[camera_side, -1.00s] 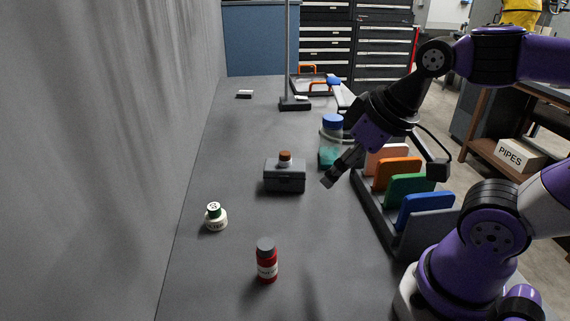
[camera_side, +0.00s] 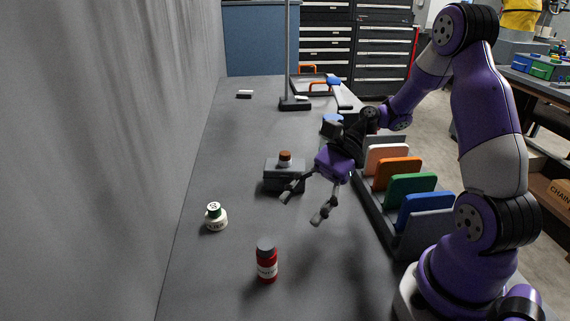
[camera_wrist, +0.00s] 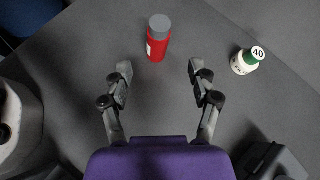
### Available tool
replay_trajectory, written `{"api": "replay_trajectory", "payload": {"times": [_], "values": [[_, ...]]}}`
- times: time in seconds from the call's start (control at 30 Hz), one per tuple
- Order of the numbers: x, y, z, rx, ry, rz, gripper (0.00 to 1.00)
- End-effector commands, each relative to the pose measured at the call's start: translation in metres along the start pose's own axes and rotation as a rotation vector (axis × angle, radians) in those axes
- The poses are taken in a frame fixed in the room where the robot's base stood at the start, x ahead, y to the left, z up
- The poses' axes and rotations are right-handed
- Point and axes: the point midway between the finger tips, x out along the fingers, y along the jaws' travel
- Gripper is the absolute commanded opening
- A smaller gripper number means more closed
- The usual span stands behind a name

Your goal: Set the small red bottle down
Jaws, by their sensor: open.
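The small red bottle (camera_side: 267,262) with a grey cap and a white label stands upright on the grey table, near the front in the side view. In the wrist view the red bottle (camera_wrist: 158,40) is ahead of the fingertips, roughly centred between them. My gripper (camera_side: 304,205) is open and empty above the table, behind and to the right of the bottle in the side view. Its two spread fingers also show in the wrist view (camera_wrist: 158,70), apart from the bottle.
A small white bottle with a green cap (camera_side: 215,217) stands to the left. A grey box (camera_side: 272,176) with a brown-topped item is behind my gripper. A rack of coloured plates (camera_side: 408,187) lies to the right. The table around the red bottle is clear.

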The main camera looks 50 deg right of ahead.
Motion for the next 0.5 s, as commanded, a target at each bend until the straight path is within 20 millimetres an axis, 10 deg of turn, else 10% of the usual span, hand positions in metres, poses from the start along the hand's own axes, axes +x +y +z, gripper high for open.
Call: {"api": "replay_trajectory", "payload": {"times": [0.5], "values": [[0.043,-0.003,0.006,0.183,-0.15,-0.037,0.68]]}}
